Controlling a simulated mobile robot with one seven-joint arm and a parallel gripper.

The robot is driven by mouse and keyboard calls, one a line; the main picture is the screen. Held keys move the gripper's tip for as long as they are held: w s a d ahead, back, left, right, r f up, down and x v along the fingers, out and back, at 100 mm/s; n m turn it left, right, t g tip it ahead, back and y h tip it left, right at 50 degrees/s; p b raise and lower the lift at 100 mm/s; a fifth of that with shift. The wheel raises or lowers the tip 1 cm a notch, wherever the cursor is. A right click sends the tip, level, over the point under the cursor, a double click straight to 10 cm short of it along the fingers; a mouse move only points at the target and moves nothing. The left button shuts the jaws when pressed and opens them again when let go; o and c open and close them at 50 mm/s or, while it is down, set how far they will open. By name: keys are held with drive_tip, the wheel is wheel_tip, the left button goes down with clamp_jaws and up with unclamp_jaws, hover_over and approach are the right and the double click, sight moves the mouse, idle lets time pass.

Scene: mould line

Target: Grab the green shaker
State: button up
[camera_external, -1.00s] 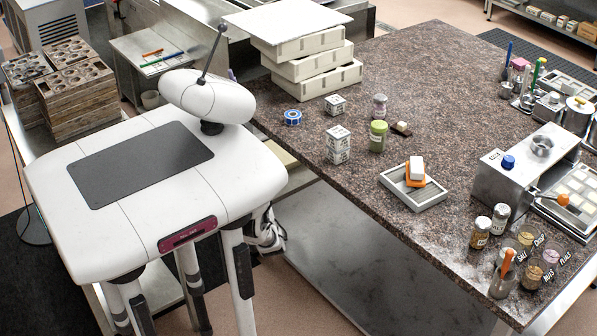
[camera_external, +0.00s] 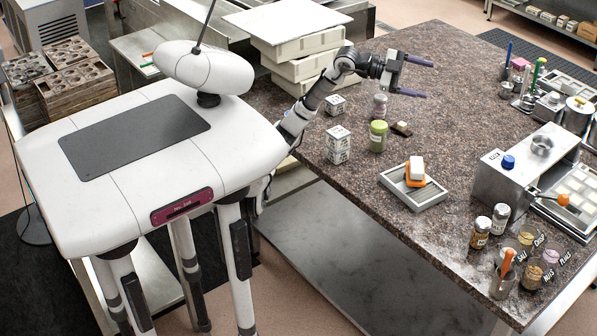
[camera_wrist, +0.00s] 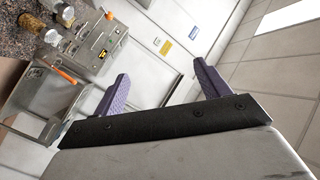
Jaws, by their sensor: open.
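The green shaker (camera_external: 378,136) stands upright on the dark speckled worktop (camera_external: 455,150), near its left side, in the external view. It has a pale lid. My gripper (camera_external: 428,77) is open and empty. It is raised over the worktop, behind and to the right of the shaker, pointing right and apart from it. In the wrist view my two purple fingers (camera_wrist: 160,88) are spread with nothing between them. The shaker does not show in the wrist view.
A grey-pink shaker (camera_external: 380,106) stands just behind the green one. White patterned blocks (camera_external: 338,145) stand to its left, and a small dark block with a pale top (camera_external: 402,128) lies to its right. A grey tray (camera_external: 425,196) is in front. The worktop's middle is clear.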

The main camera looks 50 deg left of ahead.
drive_tip(key=w+f+g+y, duration=0.2)
drive_tip(key=w+f+y, duration=0.2)
drive_tip(key=w+f, duration=0.15)
drive_tip(key=g+y, duration=0.8)
drive_tip(key=y, duration=0.2)
hover_over(379, 123)
drive_tip(key=f, duration=0.6)
drive_tip(key=f+p, duration=0.1)
drive_tip(key=f, duration=0.4)
drive_tip(key=shift+d+f, duration=0.2)
drive_tip(key=shift+f, duration=0.15)
wheel_tip(379, 123, down, 8)
drive_tip(key=shift+s+a+r, duration=0.1)
drive_tip(key=shift+a+r, duration=0.05)
drive_tip(key=shift+a+f+p, duration=0.1)
drive_tip(key=shift+f+p, duration=0.8)
drive_tip(key=shift+f, duration=2.1)
drive_tip(key=shift+c, duration=0.4)
drive_tip(key=c, duration=1)
drive_tip(key=shift+r, duration=0.1)
drive_tip(key=shift+c, duration=0.2)
